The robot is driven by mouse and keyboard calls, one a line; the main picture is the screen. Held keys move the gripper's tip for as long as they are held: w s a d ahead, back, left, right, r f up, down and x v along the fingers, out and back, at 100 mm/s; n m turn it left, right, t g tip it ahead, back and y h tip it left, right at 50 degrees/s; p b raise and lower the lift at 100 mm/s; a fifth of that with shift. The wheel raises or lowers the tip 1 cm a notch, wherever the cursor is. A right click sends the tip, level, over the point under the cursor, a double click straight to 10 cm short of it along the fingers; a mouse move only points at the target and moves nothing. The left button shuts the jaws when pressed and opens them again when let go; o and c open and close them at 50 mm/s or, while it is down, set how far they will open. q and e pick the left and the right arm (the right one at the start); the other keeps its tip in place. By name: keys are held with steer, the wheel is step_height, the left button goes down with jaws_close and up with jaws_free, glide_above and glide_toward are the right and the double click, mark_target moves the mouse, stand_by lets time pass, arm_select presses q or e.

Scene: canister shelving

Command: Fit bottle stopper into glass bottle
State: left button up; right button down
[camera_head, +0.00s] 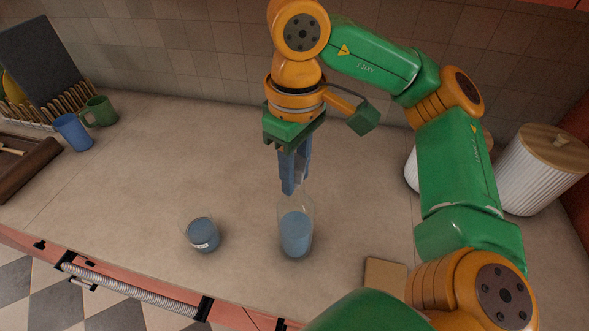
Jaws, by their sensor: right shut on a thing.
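A clear glass bottle (296,234) with blue contents stands upright on the counter, near the front middle. My right gripper (289,188) points down just above the bottle's top. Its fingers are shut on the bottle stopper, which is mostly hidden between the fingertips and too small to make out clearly. I cannot tell whether the stopper touches the bottle's mouth. My left gripper is not in view.
A short glass (202,235) with blue contents stands left of the bottle. A wooden block (385,274) lies at the front right. White ribbed canisters (541,172) stand at the right. A blue cup (73,132), green mug (100,111) and dish rack are far left. The middle left counter is clear.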

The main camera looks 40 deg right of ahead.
mark_target(296, 160)
steer(key=shift+w+d, duration=0.1)
steer(key=shift+d, duration=0.05)
steer(key=shift+f, duration=0.35)
steer(key=c, duration=0.6)
jaws_free()
step_height(296, 160, up, 8)
steer(key=p, duration=0.3)
steer(key=shift+r, duration=2.4)
